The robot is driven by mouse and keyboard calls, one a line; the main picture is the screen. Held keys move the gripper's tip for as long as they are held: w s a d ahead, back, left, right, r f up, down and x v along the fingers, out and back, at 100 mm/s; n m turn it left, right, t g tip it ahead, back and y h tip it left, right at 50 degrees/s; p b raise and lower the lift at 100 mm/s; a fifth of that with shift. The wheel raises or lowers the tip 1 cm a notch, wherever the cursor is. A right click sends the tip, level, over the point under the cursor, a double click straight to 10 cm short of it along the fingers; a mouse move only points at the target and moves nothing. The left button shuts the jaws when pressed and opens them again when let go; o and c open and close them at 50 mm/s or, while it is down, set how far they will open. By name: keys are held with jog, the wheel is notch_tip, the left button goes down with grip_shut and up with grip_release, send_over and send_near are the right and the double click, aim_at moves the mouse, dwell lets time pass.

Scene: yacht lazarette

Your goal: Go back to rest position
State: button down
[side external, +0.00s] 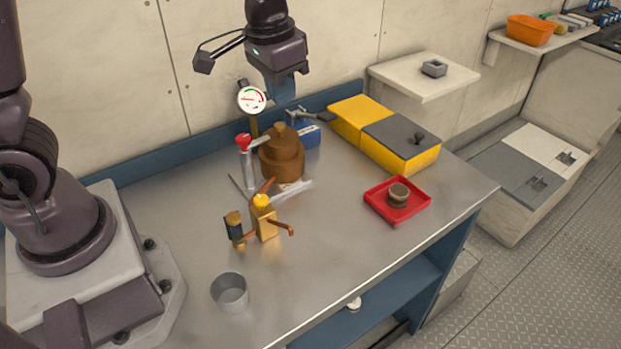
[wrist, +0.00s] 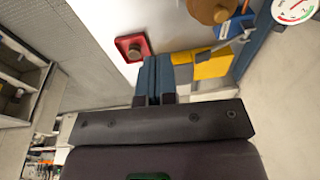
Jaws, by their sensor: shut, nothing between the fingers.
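My gripper (side external: 281,92) is raised above the back of the metal workbench (side external: 330,250), clear of everything on it. In the wrist view its blue fingers (wrist: 153,75) are together with nothing between them. In the side view it hangs above the brown round housing (side external: 283,160), just right of the pressure gauge (side external: 252,98).
A red tray (side external: 372,197) holding a small round part (side external: 398,194) is at the right. A yellow box (side external: 358,112) with a grey lid stands behind it. A brass valve fitting (side external: 264,220) and a grey cup (side external: 230,291) are in front. The bench's front right is bare.

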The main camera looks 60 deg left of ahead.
jog(key=s+r+t, duration=0.2)
jog(key=s+r, duration=0.2)
jog(key=s, duration=0.4)
jog(key=s+r+t, duration=0.1)
jog(key=s+r, duration=0.4)
jog(key=s, duration=0.3)
jog(key=shift+d+r+t, duration=0.2)
jog(key=shift+d+t, duration=0.2)
jog(key=shift+d, duration=0.05)
jog(key=w+a+f, duration=0.2)
jog(key=w+a, duration=0.1)
jog(key=w, duration=0.6)
jog(key=w+a+f+g, duration=0.1)
jog(key=w+a+f, duration=0.2)
jog(key=w, duration=0.7)
jog(key=w+a+f+g+h, duration=0.1)
jog(key=w+a+f, duration=0.1)
jog(key=w+a, duration=0.3)
jog(key=w, duration=0.4)
jog(key=shift+w+f, duration=0.15)
